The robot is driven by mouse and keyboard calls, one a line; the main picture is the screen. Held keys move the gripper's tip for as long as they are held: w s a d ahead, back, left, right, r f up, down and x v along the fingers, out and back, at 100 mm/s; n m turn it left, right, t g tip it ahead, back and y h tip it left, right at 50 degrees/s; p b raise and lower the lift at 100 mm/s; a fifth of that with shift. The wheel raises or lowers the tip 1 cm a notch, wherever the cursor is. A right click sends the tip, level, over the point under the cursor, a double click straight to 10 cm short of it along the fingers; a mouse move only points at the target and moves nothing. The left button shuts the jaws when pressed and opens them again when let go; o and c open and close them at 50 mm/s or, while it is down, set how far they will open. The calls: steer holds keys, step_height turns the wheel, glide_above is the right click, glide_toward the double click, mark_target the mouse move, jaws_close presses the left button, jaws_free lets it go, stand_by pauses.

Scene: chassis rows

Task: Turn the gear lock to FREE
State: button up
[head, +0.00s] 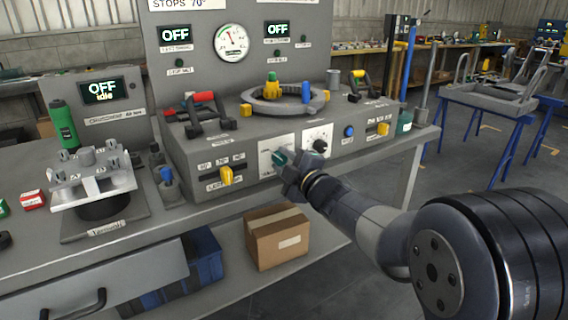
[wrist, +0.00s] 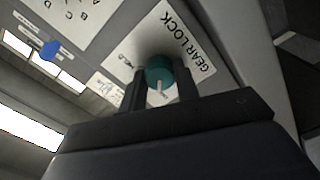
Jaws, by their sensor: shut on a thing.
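The gear lock knob (wrist: 160,70) is a round teal knob on a white plate (wrist: 200,68) marked GEAR LOCK in the wrist view. A pale pointer line on the knob points towards the bottom of the picture, to my gripper. My gripper (wrist: 160,91) is shut on the knob, one dark finger on each side. In the head view the teal knob (head: 279,158) sits on the bench unit's front, with my gripper (head: 287,168) against it, partly hiding the plate.
A black dial (head: 320,146) sits right of the teal knob, then a blue button (head: 349,131). Yellow levers stand left (head: 227,176) and right (head: 383,129). A red-handled clamp (head: 203,108) and a ring fixture (head: 284,101) are on top. A cardboard box (head: 277,238) is below.

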steer(key=o, duration=1)
steer(key=p+v, duration=0.1)
steer(key=v, duration=0.9)
steer(key=shift+s+d+p, duration=0.25)
steer(key=shift+s+p, duration=0.1)
steer(key=b+x, duration=0.1)
steer(key=x, duration=1)
steer(key=shift+b, duration=0.3)
